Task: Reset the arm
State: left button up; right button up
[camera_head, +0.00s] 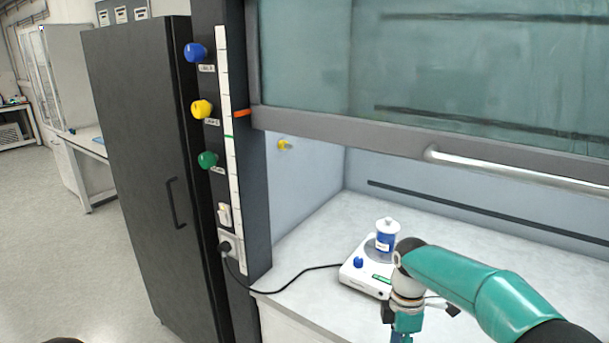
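My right arm (470,278) is teal and comes in from the lower right, in front of the fume hood. Its wrist (406,290) bends downward in front of the hotplate, and the arm runs out of the picture at the bottom edge. The fingers of my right gripper do not show.
A white hotplate (357,272) with a blue knob bears a blue-and-white lidded vessel (386,240), close behind my wrist. A black cable (300,272) runs to a wall socket. The raised sash (330,133) hangs above. Bench surface (320,240) left of the hotplate is clear.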

jog(key=s+a+f+m+t+y, duration=0.1)
jog(key=s+a+f+m, duration=0.3)
jog(key=s+f+m, duration=0.5)
jog(key=s+a+f+m+t+y, duration=0.1)
jog(key=s+a+f+m+y, duration=0.2)
jog(key=s+f+m, duration=0.7)
jog(key=s+f, duration=0.6)
jog(key=shift+a+f+m, duration=0.15)
jog(key=shift+a+m, duration=0.15)
jog(key=shift+a, duration=0.05)
jog(key=shift+w, duration=0.1)
